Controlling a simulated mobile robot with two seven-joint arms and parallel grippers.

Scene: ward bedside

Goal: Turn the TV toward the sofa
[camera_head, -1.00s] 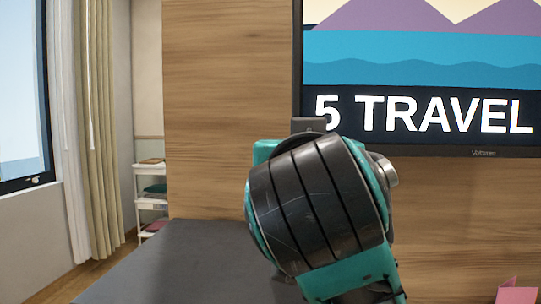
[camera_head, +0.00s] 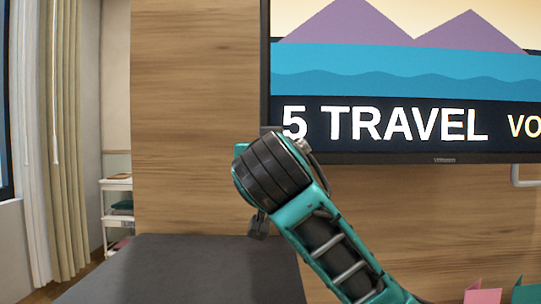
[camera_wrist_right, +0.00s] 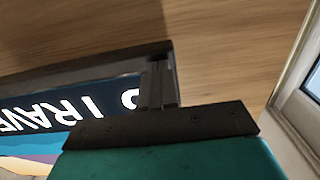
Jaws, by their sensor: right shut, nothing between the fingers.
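The TV (camera_head: 400,110) hangs in front of a wood panel. It shows a purple-mountain picture with the text "5 TRAVEL", and its right side runs out of the head view. My right arm reaches up from the lower right to the TV's lower left corner. My right gripper (camera_wrist_right: 157,85) is shut and empty in the right wrist view, by the corner of the TV's dark frame (camera_wrist_right: 85,65). I cannot tell whether the fingers touch the frame. In the head view the wrist mostly hides them. My left gripper is not in view. No sofa shows.
A dark grey flat surface (camera_head: 170,275) lies below the panel. A white shelf trolley (camera_head: 117,215) and beige curtains (camera_head: 65,150) stand at the left. Pink (camera_head: 483,293) and teal (camera_head: 526,292) card-like things are at the lower right. A window frame (camera_wrist_right: 303,100) shows in the wrist view.

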